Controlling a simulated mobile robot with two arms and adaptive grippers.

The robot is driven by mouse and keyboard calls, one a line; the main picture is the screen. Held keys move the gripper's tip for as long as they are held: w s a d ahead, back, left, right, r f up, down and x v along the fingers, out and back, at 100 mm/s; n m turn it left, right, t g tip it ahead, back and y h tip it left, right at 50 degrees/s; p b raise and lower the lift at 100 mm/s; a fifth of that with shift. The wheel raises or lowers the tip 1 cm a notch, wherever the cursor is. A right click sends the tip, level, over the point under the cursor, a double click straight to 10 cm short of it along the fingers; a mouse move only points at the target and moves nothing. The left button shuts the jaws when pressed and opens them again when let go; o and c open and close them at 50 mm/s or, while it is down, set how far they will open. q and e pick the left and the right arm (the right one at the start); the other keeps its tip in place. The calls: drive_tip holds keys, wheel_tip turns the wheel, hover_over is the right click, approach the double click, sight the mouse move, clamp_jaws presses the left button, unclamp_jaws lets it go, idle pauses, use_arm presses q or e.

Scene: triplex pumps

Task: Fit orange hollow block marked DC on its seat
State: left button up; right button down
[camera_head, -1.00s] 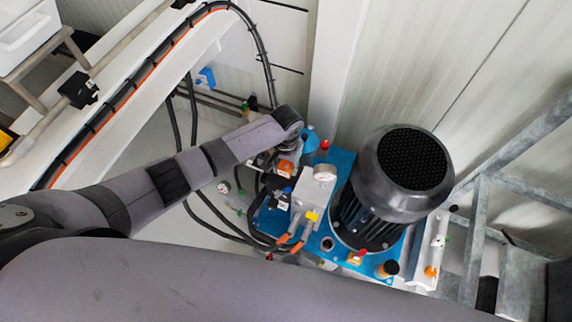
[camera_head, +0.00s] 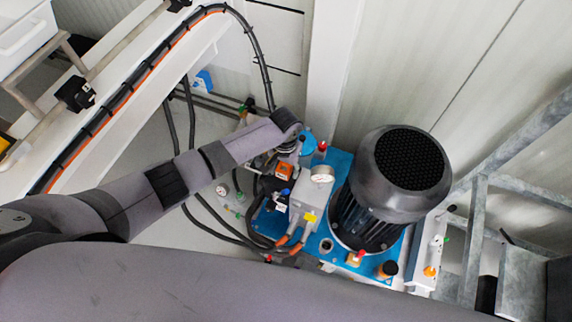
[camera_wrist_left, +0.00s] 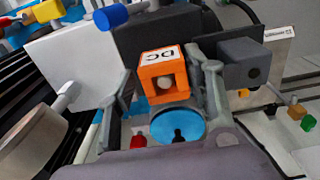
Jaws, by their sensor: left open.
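The orange hollow block marked DC (camera_wrist_left: 160,72) shows in the left wrist view, its lettered face up and a pale round stub inside its opening. It sits against a dark body; I cannot tell how fully it is seated. It also shows small in the head view (camera_head: 285,171), beside the grey valve block. My left gripper (camera_wrist_left: 163,92) is open, with a finger on each side of the orange block. In the head view, the left gripper (camera_head: 274,160) is mostly hidden under its wrist. My right gripper is not in view.
A blue round cap (camera_wrist_left: 177,126) lies just below the orange block. A grey block (camera_wrist_left: 240,63) stands close to the right finger.

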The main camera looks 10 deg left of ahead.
use_arm(q)
wheel_tip(320, 180, up, 12)
idle(0.5)
idle(0.5)
